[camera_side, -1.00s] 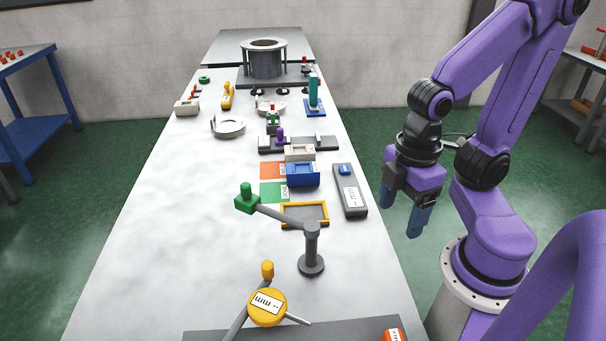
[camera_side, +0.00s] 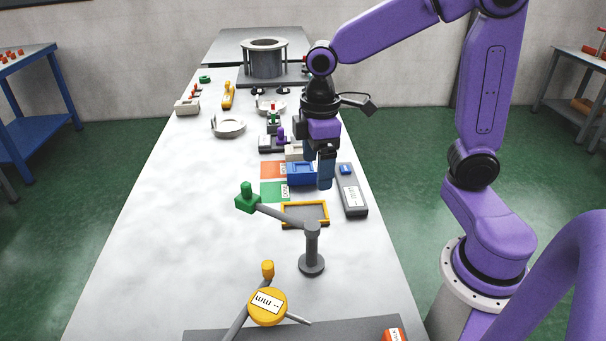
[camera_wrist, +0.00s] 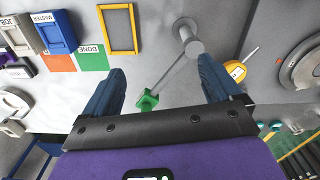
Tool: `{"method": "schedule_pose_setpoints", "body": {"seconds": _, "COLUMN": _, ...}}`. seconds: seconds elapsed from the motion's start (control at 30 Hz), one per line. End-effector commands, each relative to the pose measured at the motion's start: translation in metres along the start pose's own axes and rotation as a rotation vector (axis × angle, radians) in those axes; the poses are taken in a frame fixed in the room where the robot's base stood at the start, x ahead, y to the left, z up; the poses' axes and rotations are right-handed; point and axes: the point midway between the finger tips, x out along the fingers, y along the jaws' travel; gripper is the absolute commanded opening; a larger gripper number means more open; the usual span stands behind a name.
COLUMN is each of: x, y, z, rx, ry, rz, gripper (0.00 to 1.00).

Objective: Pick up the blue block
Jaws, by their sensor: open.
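A blue block-shaped holder (camera_side: 300,175) with a recessed top sits on the table beside the orange and green patches. It shows at the upper left of the wrist view (camera_wrist: 55,34), outside my fingers. A smaller blue piece (camera_side: 345,169) lies on the end of a long grey box. I cannot tell which of the two is the blue block. My gripper (camera_side: 318,172) is above the table, in front of the blue holder in the side view and partly covering its right side. In the wrist view my gripper (camera_wrist: 160,66) is open, with nothing between its blue fingers.
A yellow-framed tray (camera_side: 305,214) lies nearer than the holder. A grey post (camera_side: 311,250) carries an arm with a green knob (camera_side: 246,198). A grey box (camera_side: 352,192) lies at the table's right edge.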

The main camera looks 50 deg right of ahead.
Motion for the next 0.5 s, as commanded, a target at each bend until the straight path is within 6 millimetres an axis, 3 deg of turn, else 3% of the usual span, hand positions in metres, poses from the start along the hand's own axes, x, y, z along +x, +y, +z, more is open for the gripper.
{"method": "schedule_pose_setpoints", "body": {"seconds": 0.03, "x": 0.001, "y": 0.020, "z": -0.006, "rx": 0.021, "ry": -0.004, "rz": 0.000, "gripper": 0.92}}
{"method": "schedule_pose_setpoints", "body": {"seconds": 0.27, "x": 0.004, "y": 0.108, "z": -0.012, "rx": 0.082, "ry": -0.010, "rz": -0.001, "gripper": 0.92}}
{"method": "schedule_pose_setpoints", "body": {"seconds": 0.5, "x": 0.014, "y": 0.197, "z": 0.011, "rx": 0.139, "ry": -0.015, "rz": -0.003, "gripper": 0.92}}
